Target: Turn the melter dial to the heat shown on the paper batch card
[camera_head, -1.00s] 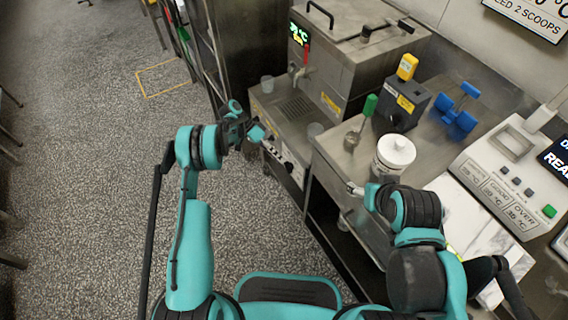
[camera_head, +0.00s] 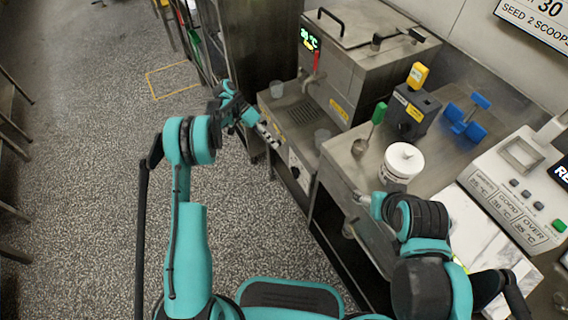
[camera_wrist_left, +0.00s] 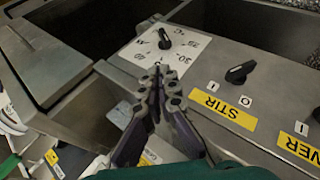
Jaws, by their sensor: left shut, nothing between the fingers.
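The melter dial is a black knob (camera_wrist_left: 166,41) on a white plate with numbers around it, in the left wrist view.
The melter (camera_head: 362,65) has a small green display (camera_head: 310,39). A switch marked STIR (camera_wrist_left: 238,73) sits near the dial. A white lidded jar (camera_head: 402,162), a green-handled tool (camera_head: 378,114) and a dark box (camera_head: 412,108) stand on the counter. Floor at left is clear.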

